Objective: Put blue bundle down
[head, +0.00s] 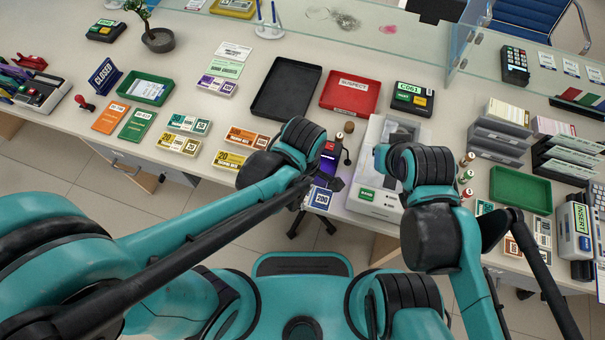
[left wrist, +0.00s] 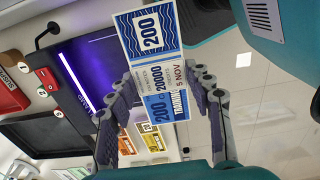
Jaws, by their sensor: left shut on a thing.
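The blue bundle (head: 319,199) is a banded stack marked 200, seen in the head view below the dark device with a purple light. In the left wrist view the blue bundle (left wrist: 150,32) stands between the two grey fingers of my left gripper (left wrist: 160,82). The gripper is shut on it, with one end sticking out beyond the fingertips. In the head view my left arm mostly hides this gripper. The bundle appears to be in front of the counter's near edge, over the floor. My right gripper does not show; only the right arm's links do.
A purple-lit device (head: 331,160) stands close beyond the bundle. Yellow bundles (head: 229,160), orange bundles (head: 247,138) and teal bundles (head: 189,124) lie left of it. A black tray (head: 286,92) is empty. A red SUSPECT tray (head: 350,93) and a grey-white machine (head: 375,200) stand to the right.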

